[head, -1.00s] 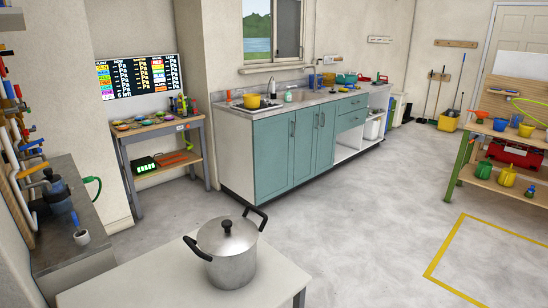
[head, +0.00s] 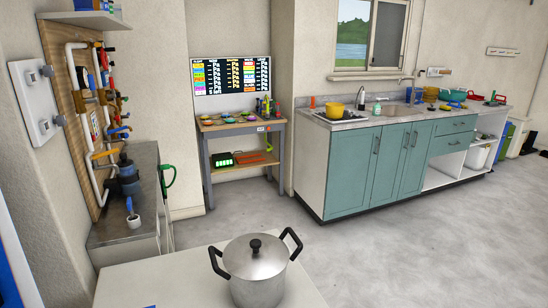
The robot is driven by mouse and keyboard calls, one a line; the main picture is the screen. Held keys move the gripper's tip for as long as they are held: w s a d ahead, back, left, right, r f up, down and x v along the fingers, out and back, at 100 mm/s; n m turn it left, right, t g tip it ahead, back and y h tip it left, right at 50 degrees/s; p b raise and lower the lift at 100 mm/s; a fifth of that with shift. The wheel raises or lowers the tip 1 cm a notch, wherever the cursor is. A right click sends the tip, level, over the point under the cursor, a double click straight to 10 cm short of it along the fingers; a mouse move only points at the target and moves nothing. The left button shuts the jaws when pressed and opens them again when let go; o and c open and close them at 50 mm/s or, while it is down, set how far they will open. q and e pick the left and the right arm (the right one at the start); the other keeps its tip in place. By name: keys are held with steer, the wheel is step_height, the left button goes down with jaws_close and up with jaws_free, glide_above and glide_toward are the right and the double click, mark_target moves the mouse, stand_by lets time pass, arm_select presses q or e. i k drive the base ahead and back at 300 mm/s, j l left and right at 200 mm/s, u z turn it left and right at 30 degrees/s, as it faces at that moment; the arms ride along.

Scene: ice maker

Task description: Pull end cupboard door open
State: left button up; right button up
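The teal cupboard doors stand under the sink counter (head: 400,118) at the right of the head view. The end door (head: 350,172) is the leftmost and widest, beside the white end panel. It looks shut, with a dark vertical handle (head: 376,143) near its upper right edge. Narrower teal doors (head: 401,160) are to its right and also look shut. Neither of my grippers is in view.
A pot (head: 256,270) stands on a white table (head: 150,280) close in front. A small workbench (head: 242,127) is at the back wall. A grey counter (head: 125,233) is at left. The floor (head: 400,245) before the cupboards is clear.

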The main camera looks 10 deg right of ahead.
mark_target(354, 153)
steer(key=i+l, duration=0.1)
steer(key=l, duration=0.35)
steer(key=i+l, duration=0.1)
steer(key=l, duration=0.4)
steer(key=i+l, duration=0.1)
steer(key=l, duration=0.8)
steer(key=i+l, duration=0.15)
steer(key=l, duration=0.35)
steer(key=i+l, duration=0.1)
steer(key=l, duration=0.35)
steer(key=i+l, duration=0.6)
steer(key=l, duration=0.2)
steer(key=i+l, duration=0.6)
steer(key=l, duration=0.15)
steer(key=i+l+z, duration=0.1)
steer(key=i+l, duration=0.5)
steer(key=l, duration=0.2)
